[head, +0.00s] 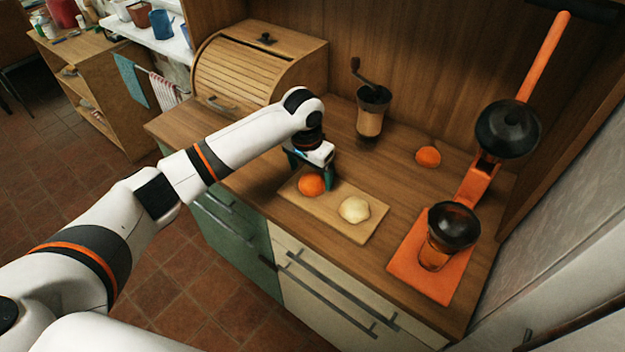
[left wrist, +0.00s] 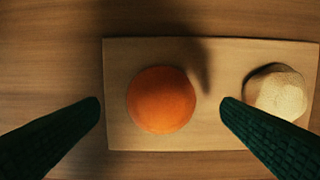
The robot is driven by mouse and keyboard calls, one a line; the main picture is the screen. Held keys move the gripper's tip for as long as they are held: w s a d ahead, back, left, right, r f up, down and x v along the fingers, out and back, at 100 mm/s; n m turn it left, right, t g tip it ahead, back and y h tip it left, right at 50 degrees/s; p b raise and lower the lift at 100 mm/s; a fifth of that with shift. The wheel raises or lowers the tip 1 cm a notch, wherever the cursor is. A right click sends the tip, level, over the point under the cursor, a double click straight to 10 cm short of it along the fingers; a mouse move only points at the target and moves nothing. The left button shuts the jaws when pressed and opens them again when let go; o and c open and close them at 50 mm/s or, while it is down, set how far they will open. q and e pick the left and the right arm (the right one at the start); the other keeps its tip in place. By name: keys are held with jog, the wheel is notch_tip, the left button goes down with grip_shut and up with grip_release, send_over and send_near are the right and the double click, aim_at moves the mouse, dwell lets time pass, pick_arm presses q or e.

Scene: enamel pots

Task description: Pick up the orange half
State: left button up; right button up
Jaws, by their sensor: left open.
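An orange half (head: 311,184) lies on the left part of a wooden cutting board (head: 373,228) on the counter. In the left wrist view the orange half (left wrist: 161,99) shows as a round orange dome on the board (left wrist: 218,137). My left gripper (head: 318,170) is open and points down just above the orange half. In the left wrist view its two dark green fingers (left wrist: 160,108) stand apart, one to each side of the fruit, with gaps between. I cannot tell the exact height left. My right gripper is not in view.
A pale round piece (head: 354,209) lies on the board's right part, near the right finger in the left wrist view. An orange press (head: 440,240) stands at the right, another orange piece (head: 428,156) behind. A grinder (head: 371,112) and bread box (head: 255,65) stand at the back.

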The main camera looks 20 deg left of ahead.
pick_arm(q)
jog(key=shift+w+d+f, duration=0.1)
jog(key=shift+f, duration=1.35)
jog(key=c, duration=1.1)
jog(key=shift+r, duration=0.15)
